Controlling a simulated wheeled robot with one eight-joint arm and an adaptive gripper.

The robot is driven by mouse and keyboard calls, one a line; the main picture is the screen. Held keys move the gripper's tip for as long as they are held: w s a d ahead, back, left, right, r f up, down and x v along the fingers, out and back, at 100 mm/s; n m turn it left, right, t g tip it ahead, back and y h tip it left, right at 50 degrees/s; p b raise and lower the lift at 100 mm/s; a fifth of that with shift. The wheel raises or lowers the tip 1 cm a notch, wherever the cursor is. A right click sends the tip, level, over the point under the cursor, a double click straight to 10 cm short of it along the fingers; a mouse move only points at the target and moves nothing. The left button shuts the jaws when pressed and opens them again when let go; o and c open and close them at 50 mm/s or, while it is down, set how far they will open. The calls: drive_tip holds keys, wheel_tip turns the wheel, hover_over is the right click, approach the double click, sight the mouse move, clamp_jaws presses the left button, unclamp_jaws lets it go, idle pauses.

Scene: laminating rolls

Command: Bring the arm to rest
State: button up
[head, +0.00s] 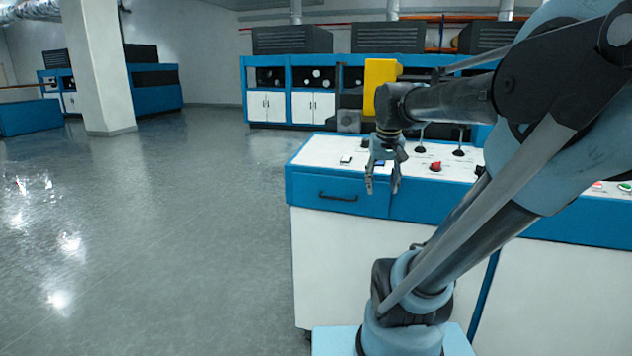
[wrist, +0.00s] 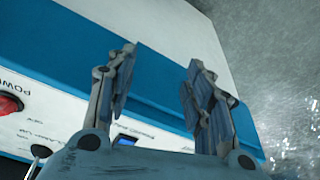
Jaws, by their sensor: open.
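My gripper (head: 383,188) hangs pointing down in the head view, in front of the near edge of a blue and white control cabinet (head: 338,246). Its two fingers are apart, with nothing between them. In the wrist view my gripper (wrist: 158,88) also shows open and empty, with the cabinet's blue edge (wrist: 158,98) behind the fingers. My arm reaches in from the right and covers part of the cabinet. I cannot tell the exact gap between the fingertips and the cabinet.
The cabinet top carries a red knob (head: 436,166), black levers (head: 459,143) and a small display (head: 378,163). A yellow block (head: 380,86) stands behind my gripper. Blue machines (head: 291,90) line the back wall. A white pillar (head: 100,65) stands left. The grey floor (head: 170,230) at left is clear.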

drive_tip(key=s+f+g, duration=0.1)
drive_tip(key=s+f, duration=1.3)
drive_tip(key=f, duration=0.2)
drive_tip(key=shift+s+f, duration=0.3)
drive_tip(key=shift+s, duration=0.1)
drive_tip(key=shift+a, duration=0.1)
drive_tip(key=c, duration=0.4)
drive_tip(key=shift+o, duration=0.2)
